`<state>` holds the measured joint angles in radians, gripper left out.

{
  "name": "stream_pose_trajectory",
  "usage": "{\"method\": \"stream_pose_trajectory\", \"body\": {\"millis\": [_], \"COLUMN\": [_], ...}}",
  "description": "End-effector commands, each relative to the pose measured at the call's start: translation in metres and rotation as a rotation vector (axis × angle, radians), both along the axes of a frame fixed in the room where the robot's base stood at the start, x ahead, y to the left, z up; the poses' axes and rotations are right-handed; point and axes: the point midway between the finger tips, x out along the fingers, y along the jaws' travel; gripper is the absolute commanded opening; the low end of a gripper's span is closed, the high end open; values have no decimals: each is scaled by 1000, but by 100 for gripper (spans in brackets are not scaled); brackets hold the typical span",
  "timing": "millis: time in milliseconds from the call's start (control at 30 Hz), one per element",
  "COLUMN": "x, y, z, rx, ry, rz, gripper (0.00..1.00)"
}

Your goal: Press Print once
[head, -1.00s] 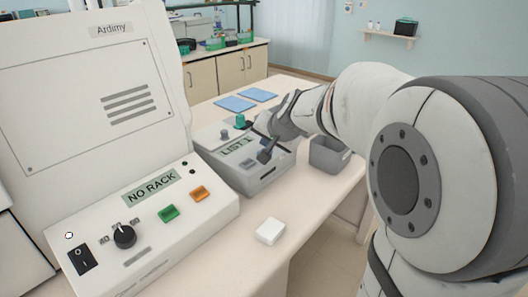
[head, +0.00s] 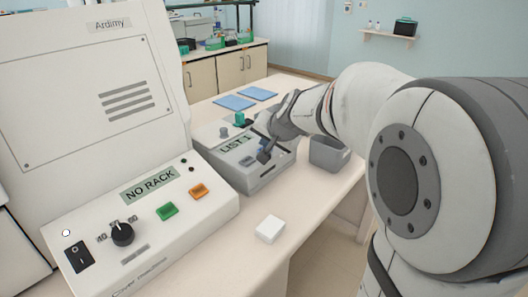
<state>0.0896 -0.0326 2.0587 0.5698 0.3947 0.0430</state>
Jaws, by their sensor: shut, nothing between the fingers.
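The label printer (head: 270,177) is a small grey box on the bench, with a greenish display (head: 236,144) that reads "LIST 1". A green knob (head: 239,119) and a grey-blue knob stand at its back edge. Small blue-grey buttons (head: 247,161) show on its top. No Print lettering is readable at this size. My gripper (head: 264,156) is shut and empty, with its dark fingertips low over the right part of the printer's top, by the buttons. Whether the tips touch a button cannot be told; the fingers hide part of the top.
A white block (head: 270,229) lies in front.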

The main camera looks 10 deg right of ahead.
Motion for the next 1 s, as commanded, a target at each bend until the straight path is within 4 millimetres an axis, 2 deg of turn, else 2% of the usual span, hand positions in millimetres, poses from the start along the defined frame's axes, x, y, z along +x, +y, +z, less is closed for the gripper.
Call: {"method": "stream_pose_trajectory", "body": {"millis": [1000], "x": [0], "y": [1], "z": [-7], "rx": [1], "ry": [0], "rz": [1], "gripper": [0]}}
